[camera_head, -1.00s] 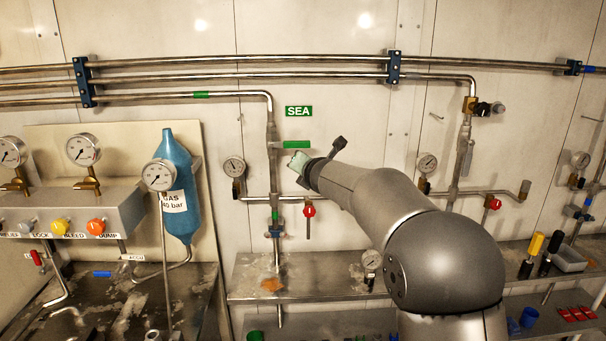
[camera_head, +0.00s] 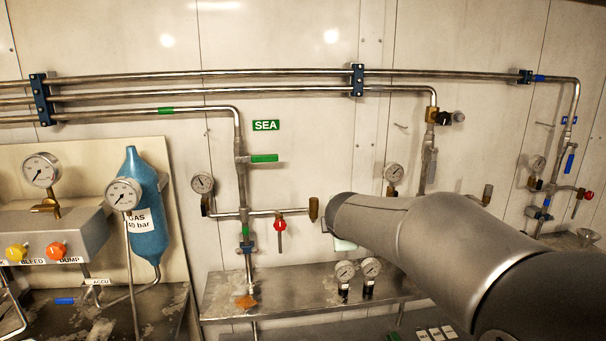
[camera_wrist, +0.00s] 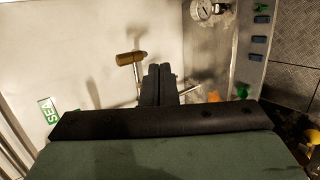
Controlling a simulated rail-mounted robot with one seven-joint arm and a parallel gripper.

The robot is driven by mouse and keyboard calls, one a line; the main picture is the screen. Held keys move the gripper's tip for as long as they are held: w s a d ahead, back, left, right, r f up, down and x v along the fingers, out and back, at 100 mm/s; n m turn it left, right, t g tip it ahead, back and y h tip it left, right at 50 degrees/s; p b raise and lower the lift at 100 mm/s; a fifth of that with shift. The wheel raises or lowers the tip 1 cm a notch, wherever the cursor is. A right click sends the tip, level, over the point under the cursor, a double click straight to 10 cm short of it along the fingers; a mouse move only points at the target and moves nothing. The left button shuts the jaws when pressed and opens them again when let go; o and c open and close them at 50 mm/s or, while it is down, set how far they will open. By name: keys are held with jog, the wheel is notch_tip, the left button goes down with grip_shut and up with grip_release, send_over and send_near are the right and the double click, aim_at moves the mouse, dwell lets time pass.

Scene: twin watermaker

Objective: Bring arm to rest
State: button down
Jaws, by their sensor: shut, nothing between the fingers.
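My gripper (camera_wrist: 158,85) shows in the wrist view with its two dark fingers together and nothing between them. It points towards the wall pipework, beside a brass-ended fitting (camera_wrist: 130,58). I cannot tell from this view how far the fingertips are from the wall. In the head view my grey arm reaches in from the lower right and hides the fingers. Only a small pale green part of the wrist end shows below the arm, above the steel shelf.
The steel shelf (camera_head: 290,297) carries two gauges (camera_head: 357,270) close below my arm. The wall (camera_head: 310,155) above the arm is clear.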

jog(key=s+d+f+m+g+h, duration=0.1)
jog(key=s+d+f+m+g, duration=0.3)
jog(key=s, duration=0.5)
jog(key=s+d+f+m+g, duration=0.1)
jog(key=s+d+f+m, duration=0.4)
jog(key=s, duration=0.4)
jog(key=s+a+f+m+g+y, duration=0.1)
jog(key=s+f+m+g, duration=0.1)
jog(key=s+m, duration=0.3)
jog(key=s+a+f+m+g, duration=0.1)
jog(key=s+f+m+g, duration=0.2)
jog(key=s, duration=1)
jog(key=shift+s+f+m+y, duration=0.2)
jog(key=shift+f+m+y, duration=0.2)
jog(key=shift+f+m, duration=0.5)
jog(key=shift+w, duration=0.15)
